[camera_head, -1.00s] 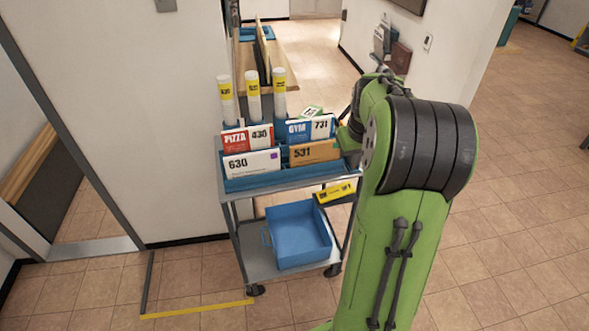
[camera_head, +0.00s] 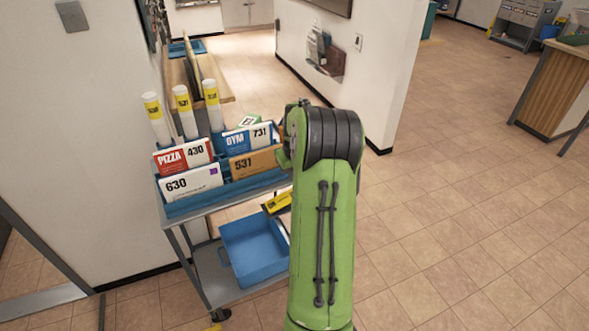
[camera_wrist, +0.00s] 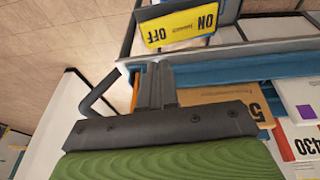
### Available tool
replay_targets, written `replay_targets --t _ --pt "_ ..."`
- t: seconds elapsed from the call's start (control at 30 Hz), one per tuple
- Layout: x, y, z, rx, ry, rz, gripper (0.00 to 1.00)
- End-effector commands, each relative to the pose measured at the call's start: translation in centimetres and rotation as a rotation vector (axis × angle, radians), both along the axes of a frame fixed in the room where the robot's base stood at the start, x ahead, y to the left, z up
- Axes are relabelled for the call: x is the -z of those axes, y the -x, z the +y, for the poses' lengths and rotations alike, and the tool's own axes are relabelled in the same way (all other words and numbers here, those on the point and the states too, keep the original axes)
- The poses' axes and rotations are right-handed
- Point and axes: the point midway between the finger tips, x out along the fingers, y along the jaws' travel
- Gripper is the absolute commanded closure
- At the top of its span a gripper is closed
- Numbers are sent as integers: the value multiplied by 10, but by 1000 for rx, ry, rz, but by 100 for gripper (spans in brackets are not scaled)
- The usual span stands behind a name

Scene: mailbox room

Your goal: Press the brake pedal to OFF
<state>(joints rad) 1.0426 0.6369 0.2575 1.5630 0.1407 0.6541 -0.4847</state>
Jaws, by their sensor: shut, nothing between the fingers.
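The brake pedal (camera_head: 277,202) is a yellow plate with dark lettering on the cart, beside my arm in the head view. In the wrist view the yellow plate (camera_wrist: 181,23) shows upside down at the top, with ON and OFF printed on it. My gripper (camera_wrist: 156,66) is shut and empty, its fingertips just below the plate in that picture. A gap shows in the picture between fingertips and plate; I cannot tell the real distance. In the head view my arm hides the gripper and the cart's right side.
The grey cart (camera_head: 192,256) carries a blue rack (camera_head: 178,209) of parcels and tubes, with a blue bin (camera_head: 252,249) on its lower shelf. A white wall (camera_head: 85,150) stands to the left. Open tiled floor (camera_head: 450,220) lies to the right.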

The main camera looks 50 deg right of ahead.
Motion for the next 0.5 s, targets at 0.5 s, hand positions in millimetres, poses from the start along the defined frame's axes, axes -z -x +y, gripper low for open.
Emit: replay_targets --t 0.5 --pt "69 -3 -13 0 0 -1 100"
